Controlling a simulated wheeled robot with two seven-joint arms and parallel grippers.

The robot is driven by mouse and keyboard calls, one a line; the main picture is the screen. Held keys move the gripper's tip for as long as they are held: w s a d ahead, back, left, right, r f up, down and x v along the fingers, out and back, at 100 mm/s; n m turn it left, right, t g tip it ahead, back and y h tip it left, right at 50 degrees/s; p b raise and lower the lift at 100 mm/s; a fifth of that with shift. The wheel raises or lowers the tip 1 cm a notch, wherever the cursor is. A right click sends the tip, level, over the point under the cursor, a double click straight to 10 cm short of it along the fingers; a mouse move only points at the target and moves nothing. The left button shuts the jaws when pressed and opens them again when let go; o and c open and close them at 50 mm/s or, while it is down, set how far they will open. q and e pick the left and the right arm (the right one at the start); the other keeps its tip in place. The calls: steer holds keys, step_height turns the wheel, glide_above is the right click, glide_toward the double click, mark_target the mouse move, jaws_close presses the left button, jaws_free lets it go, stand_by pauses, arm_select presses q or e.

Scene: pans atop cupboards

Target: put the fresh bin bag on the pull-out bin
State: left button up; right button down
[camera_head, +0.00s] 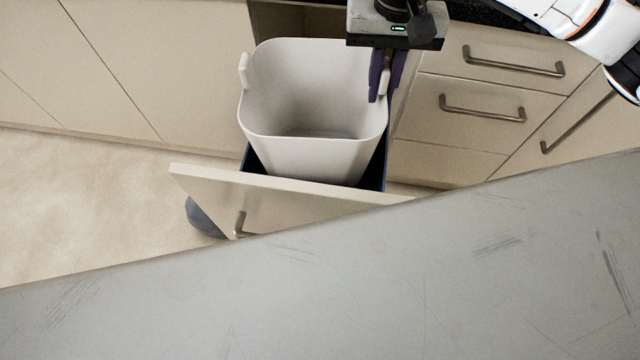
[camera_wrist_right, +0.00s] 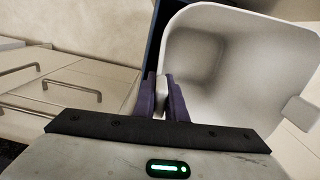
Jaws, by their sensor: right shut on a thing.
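The pull-out bin (camera_head: 312,150) is a pale, open-topped tub standing in a drawer that is pulled out. Its inside looks bare. A small tab (camera_head: 244,70) sticks out at its left rim. My right gripper (camera_head: 384,88) points down at the bin's right rim. In the right wrist view, its purple fingers (camera_wrist_right: 162,92) are shut on a pale tab at the side of the bin (camera_wrist_right: 235,25). The fingers hide part of this tab. I see no bin bag that I can identify. My left gripper is out of view.
The drawer front (camera_head: 275,197) is angled toward a scratched grey surface (camera_head: 330,285) that fills the foreground. A dark rounded thing (camera_head: 203,219), unclear what, shows beside it. Closed drawers (camera_head: 480,103) stand at the right. Floor (camera_head: 90,205) is clear at the left.

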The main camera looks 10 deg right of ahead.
mark_target(381, 114)
steer(key=shift+m, duration=0.5)
steer(key=f, duration=0.2)
steer(key=s+f+b, duration=0.1)
steer(key=f, duration=0.2)
steer(key=shift+s+d+f+b, duration=0.15)
steer(key=shift+s+f+b, duration=0.05)
steer(key=shift+f+b, duration=0.1)
step_height(381, 114, down, 7)
steer(key=shift+r, duration=0.15)
steer(key=shift+f, duration=1.8)
steer(key=c, duration=2.2)
jaws_free()
steer(key=shift+o, duration=0.6)
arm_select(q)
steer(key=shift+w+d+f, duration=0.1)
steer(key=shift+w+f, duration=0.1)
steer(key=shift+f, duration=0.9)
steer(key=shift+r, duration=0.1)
